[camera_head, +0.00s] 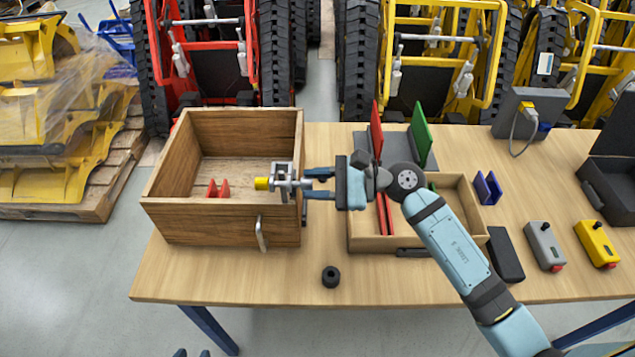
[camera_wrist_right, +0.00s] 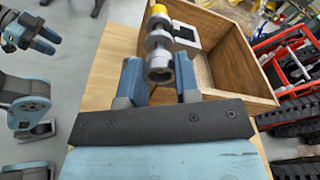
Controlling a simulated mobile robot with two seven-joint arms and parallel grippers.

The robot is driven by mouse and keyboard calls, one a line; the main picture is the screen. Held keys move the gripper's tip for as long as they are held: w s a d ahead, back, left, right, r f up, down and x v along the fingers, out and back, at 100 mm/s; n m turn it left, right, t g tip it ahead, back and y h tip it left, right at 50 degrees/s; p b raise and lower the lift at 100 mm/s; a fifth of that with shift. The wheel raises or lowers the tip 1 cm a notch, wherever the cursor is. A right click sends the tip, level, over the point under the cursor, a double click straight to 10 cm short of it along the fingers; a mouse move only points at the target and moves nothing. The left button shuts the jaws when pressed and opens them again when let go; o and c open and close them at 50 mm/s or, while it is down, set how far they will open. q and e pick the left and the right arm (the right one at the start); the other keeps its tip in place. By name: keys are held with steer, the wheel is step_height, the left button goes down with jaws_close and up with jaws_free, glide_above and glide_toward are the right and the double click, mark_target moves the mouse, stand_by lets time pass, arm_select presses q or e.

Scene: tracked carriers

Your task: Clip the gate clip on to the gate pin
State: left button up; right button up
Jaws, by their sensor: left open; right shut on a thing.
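My right gripper (camera_wrist_right: 152,83) is shut on a silver metal part with round collars and a yellow end (camera_wrist_right: 157,10). In the head view my right gripper (camera_head: 318,183) holds this part by the right wall of the wooden box, with the yellow end (camera_head: 262,184) pointing left. A grey square frame (camera_wrist_right: 187,38) shows beside the silver part; I cannot tell whether they are joined. I cannot tell which piece is the gate clip and which the gate pin. My left gripper (camera_head: 191,354) barely shows at the bottom edge, open and empty; it also shows in the right wrist view (camera_wrist_right: 42,32).
The open wooden box (camera_head: 172,221) has a metal handle (camera_head: 261,233) and two red wedges (camera_head: 218,188) inside. A black ring (camera_head: 331,276) lies on the table (camera_head: 290,291) in front. A shallow tray (camera_head: 376,243), a blue bracket (camera_head: 487,188) and control boxes (camera_head: 543,246) stand right.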

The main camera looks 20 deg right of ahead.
steer(key=o, duration=1)
steer(key=shift+a, duration=0.1)
arm_select(q)
steer(key=b, duration=0.1)
steer(key=f+b, duration=0.1)
steer(key=b, duration=0.1)
steer(key=shift+w+d+f, duration=0.15)
steer(key=shift+w+d, duration=0.1)
steer(key=shift+w, duration=0.05)
arm_select(e)
steer(key=v, duration=1.4)
steer(key=shift+w, duration=0.1)
arm_select(q)
steer(key=shift+n, duration=0.3)
